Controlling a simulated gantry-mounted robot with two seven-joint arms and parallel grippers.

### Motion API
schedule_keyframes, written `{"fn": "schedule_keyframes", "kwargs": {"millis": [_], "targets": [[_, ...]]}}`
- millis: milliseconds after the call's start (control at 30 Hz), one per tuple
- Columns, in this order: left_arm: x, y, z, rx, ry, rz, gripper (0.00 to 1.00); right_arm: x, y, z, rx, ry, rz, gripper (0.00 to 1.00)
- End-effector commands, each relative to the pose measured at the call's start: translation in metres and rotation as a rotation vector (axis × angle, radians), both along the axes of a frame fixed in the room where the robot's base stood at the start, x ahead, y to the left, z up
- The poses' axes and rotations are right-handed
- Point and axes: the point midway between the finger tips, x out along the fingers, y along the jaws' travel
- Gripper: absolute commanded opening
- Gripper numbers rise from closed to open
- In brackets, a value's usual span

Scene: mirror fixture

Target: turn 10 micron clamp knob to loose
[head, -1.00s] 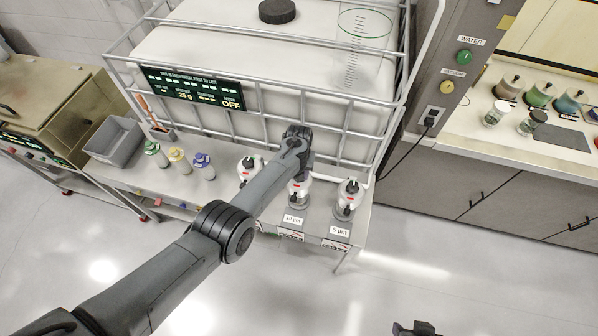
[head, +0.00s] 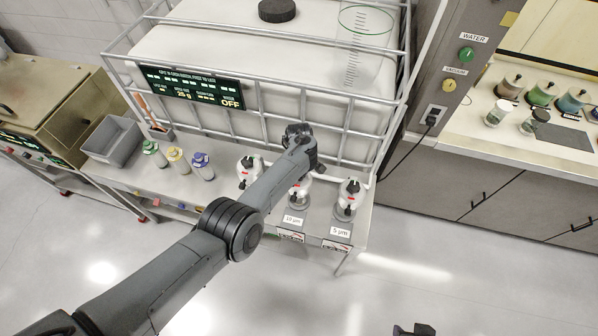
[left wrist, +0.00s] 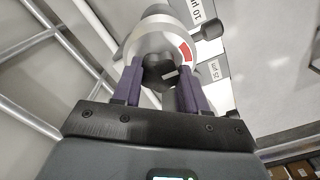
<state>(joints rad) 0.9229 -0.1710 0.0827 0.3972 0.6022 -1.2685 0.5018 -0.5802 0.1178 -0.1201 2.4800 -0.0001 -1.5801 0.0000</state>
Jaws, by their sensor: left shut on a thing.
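The 10 micron unit (head: 299,192) is a white and grey fixture on the bench, partly hidden by my left arm in the head view. Its label (head: 293,218) faces front. In the left wrist view its round grey body (left wrist: 150,40) carries a red mark (left wrist: 185,52) and a black clamp knob (left wrist: 158,73) with a pale pointer line. My left gripper (left wrist: 159,88) has its two purple fingers on either side of this knob and is shut on it. My right gripper (head: 413,329) shows only in part at the bottom edge of the head view.
The 5 micron unit (head: 348,196) stands close on the right, and another similar unit (head: 248,170) on the left. A wire cage (head: 270,128) rises just behind. Several capped bottles (head: 177,160) and a grey bin (head: 113,141) stand further left.

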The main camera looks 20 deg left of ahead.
Motion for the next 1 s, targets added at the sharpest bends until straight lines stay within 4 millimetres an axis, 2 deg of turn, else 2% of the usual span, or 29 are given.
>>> {"fn": "schedule_keyframes", "kwargs": {"millis": [633,667,700,833,1000], "targets": [[-0.0003,0.0003,-0.0003,0.0,0.0,0.06,0.12,0.0,-0.0001,-0.0017,0.0,0.0,0.0,0.43],[-0.0003,0.0003,-0.0003,0.0,0.001,0.06,0.44,0.0,-0.0003,-0.0017,-0.001,0.0,0.001,0.43],[-0.0003,0.0003,-0.0003,0.0,0.001,0.06,0.5,0.0,-0.0006,-0.0017,-0.002,0.0,0.001,0.43],[-0.0002,0.0002,-0.0002,0.0,0.0,0.059,0.68,-0.0001,-0.0016,-0.0018,-0.007,0.0,0.004,0.43],[-0.0002,0.0002,-0.0002,0.0,0.0,0.058,0.68,0.0,-0.0018,-0.0018,-0.008,0.0,0.005,0.43]]}}
